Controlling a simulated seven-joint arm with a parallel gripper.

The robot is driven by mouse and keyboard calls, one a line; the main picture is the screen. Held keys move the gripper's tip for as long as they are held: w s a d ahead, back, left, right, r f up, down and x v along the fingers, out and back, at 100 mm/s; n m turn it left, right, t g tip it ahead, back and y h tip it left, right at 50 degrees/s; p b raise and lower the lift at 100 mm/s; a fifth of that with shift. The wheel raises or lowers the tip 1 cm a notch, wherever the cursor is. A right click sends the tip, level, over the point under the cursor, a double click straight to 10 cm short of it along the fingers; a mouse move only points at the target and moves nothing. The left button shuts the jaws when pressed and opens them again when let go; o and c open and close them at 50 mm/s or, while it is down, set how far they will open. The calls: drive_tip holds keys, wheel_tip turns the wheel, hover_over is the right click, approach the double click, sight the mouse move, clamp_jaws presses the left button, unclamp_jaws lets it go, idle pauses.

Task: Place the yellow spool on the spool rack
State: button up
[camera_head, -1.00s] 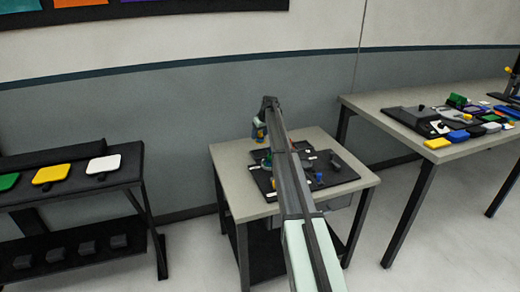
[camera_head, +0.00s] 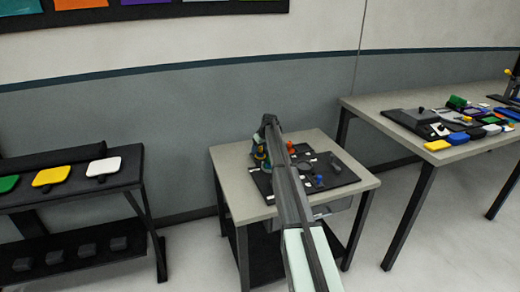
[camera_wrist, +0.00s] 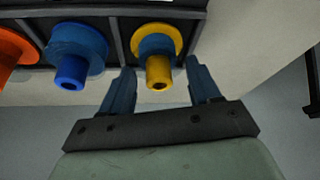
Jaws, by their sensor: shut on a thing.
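In the wrist view, the yellow spool (camera_wrist: 159,70) sits between the two dark blue fingers of my gripper (camera_wrist: 160,64). The gripper is shut on it, with the fingertips at either side of its round flange. The spool's yellow core points toward the wrist camera. Behind it is the dark spool rack (camera_wrist: 119,42) with upright dividers. The yellow spool lines up with the section at the right end; how deeply it sits there I cannot tell. In the head view, my arm reaches over the small table's left side and hides much of the rack.
A blue spool (camera_wrist: 75,50) and an orange spool (camera_wrist: 12,50) stand to the left in the rack. Small items lie on a black mat (camera_head: 343,176) on the small table (camera_head: 230,165). A cluttered table (camera_head: 470,153) stands right, a black shelf (camera_head: 125,178) left.

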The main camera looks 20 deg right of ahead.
drive_tip(key=o, duration=1.1)
drive_tip(key=shift+c, duration=0.2)
drive_tip(key=v, duration=1.2)
drive_tip(key=shift+r, duration=0.1)
